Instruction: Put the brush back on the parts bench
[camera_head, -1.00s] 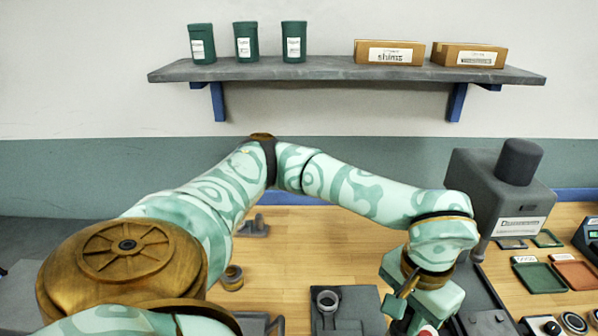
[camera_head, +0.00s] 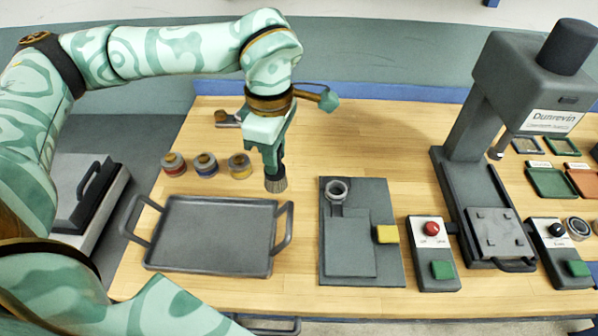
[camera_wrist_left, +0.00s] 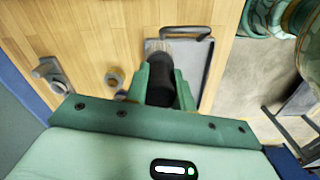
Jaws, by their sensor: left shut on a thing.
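My left gripper (camera_head: 272,152) points down over the wooden bench (camera_head: 330,110), behind the right end of a grey tray. It is shut on the brush (camera_head: 276,183), whose dark body and grey-brown bristles hang below the fingers. In the left wrist view, the brush (camera_wrist_left: 160,82) sits between the two green fingers (camera_wrist_left: 162,92), bristles pointing away from the wrist. The bristle tips seem to be above the bench; the exact gap is hard to tell. My right gripper is not in view.
The grey two-handled tray (camera_head: 215,235) looks empty. Several small coloured-band pots (camera_head: 206,165) stand behind it.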

